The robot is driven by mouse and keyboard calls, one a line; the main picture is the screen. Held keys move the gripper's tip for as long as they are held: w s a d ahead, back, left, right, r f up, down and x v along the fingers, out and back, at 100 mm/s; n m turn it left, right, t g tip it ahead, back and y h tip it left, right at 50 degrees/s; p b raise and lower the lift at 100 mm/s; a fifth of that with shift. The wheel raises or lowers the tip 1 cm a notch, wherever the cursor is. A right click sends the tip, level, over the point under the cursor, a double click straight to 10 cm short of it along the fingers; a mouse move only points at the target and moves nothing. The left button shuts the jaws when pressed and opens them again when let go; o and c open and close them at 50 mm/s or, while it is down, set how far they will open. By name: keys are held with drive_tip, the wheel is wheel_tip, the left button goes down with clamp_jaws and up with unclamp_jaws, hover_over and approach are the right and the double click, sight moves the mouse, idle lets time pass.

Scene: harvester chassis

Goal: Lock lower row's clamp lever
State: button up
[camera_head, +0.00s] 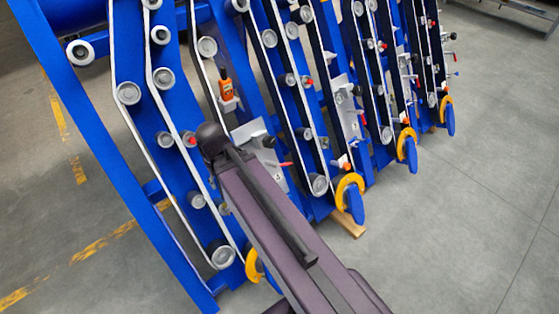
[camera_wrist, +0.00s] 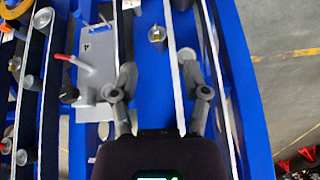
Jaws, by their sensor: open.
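My gripper (camera_wrist: 157,68) is open in the wrist view, with its two grey fingers apart over a blue panel (camera_wrist: 150,100). Nothing is between the fingers; a metal roller (camera_wrist: 157,36) lies just beyond the tips. A red-tipped lever (camera_wrist: 66,58) on a grey plate (camera_wrist: 97,45) is left of the fingers, apart from them. In the head view, a red-tipped lever (camera_head: 285,164) shows on a pale plate (camera_head: 276,178) beside my arm. Other red-tipped levers show there, one near a roller (camera_head: 190,140). I cannot tell which is the lower row's clamp lever. My arm hides the gripper there.
Slanted blue frames (camera_head: 60,100) carry white-edged belts and several rollers (camera_head: 128,93). An orange device (camera_head: 226,88) sits near my arm. Yellow-rimmed wheels (camera_head: 350,190) stand at the lower ends. Grey floor (camera_head: 460,230) is free at the right.

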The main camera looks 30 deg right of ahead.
drive_tip(key=shift+w+d, duration=0.25)
drive_tip(key=shift+w, duration=0.15)
drive_tip(key=shift+d+f, duration=0.1)
drive_tip(key=w+d+f+m+t+y+b, duration=0.1)
drive_tip(key=w+d+f+m+y+b, duration=0.35)
drive_tip(key=d+f+b, duration=0.65)
drive_tip(key=w+d+f+m+t+y+b, duration=0.1)
drive_tip(key=w+d+f+m+y+b, duration=0.2)
drive_tip(key=w+d+f+m+b, duration=0.65)
drive_tip(key=s+d+f+m+t+y+b, duration=0.1)
drive_tip(key=s+d+f+t+y+b, duration=0.1)
drive_tip(key=d+b, duration=0.8)
drive_tip(key=s+d+f+m+t+y+b, duration=0.1)
drive_tip(key=s+d+f+t+b, duration=0.3)
drive_tip(key=d+b, duration=0.6)
drive_tip(key=d+f+t+y, duration=0.1)
drive_tip(key=d, duration=0.4)
drive_tip(key=shift+s+b, duration=0.15)
drive_tip(key=shift+b, duration=0.2)
